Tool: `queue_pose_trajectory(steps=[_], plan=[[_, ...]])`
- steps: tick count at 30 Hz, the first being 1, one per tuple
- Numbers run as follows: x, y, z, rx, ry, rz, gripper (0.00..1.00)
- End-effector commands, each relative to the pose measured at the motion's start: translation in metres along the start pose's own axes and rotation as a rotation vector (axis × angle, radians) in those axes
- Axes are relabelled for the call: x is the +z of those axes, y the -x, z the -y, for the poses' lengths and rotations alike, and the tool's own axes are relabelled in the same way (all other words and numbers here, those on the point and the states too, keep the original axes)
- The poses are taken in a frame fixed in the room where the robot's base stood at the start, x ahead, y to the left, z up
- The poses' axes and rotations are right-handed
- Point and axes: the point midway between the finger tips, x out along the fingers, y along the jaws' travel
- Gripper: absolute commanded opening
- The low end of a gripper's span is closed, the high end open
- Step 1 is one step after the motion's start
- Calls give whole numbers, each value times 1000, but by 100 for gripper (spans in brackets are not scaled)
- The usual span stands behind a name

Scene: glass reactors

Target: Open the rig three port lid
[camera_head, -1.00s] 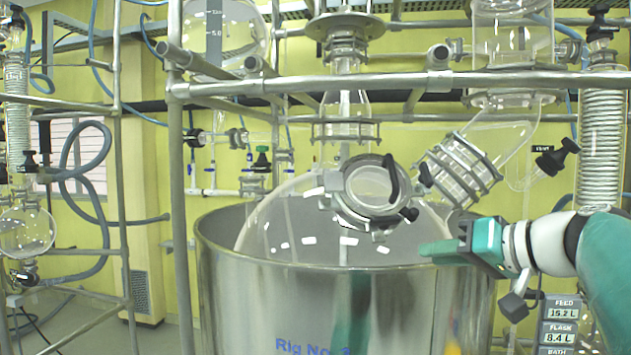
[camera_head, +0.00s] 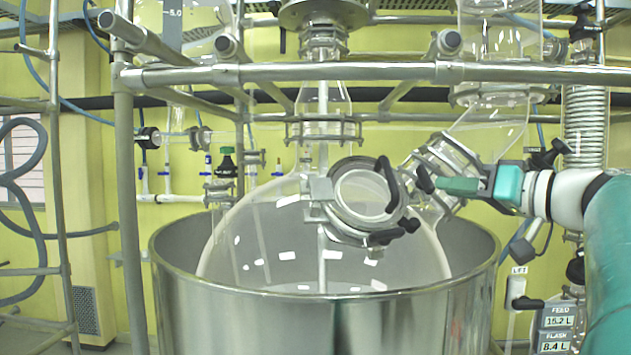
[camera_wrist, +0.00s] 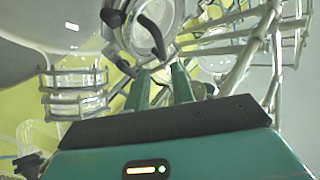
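The port lid (camera_head: 360,192) is a round glass disc in a metal ring on the front of the big round glass flask (camera_head: 270,240). It looks shut. A black curved handle (camera_head: 388,184) stands at its right edge, and a black knob (camera_head: 408,225) sits below. In the wrist view the lid (camera_wrist: 165,12) is at the top, with the black handle (camera_wrist: 151,36) in front. My gripper (camera_head: 440,184) is right of the handle, apart from it in the head view. In the wrist view my gripper's two green fingers (camera_wrist: 160,75) are spread and empty, pointing toward the handle.
The flask sits in a wide steel bath (camera_head: 320,318). A horizontal metal rail (camera_head: 370,72) crosses above. A clamped glass side neck (camera_head: 445,165) is close behind my fingers. A coiled condenser (camera_head: 586,120) and display panel (camera_head: 557,325) stand at right.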

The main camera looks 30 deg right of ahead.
Motion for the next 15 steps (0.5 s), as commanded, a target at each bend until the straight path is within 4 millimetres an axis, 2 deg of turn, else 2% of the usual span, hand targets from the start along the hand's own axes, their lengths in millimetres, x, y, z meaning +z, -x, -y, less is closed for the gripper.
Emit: queue_pose_trajectory(steps=[4,8,15], plan=[[0,-7,0,-1,1,1,24],[0,-24,0,-1,0,1,24],[1,-72,0,-1,0,2,24]])
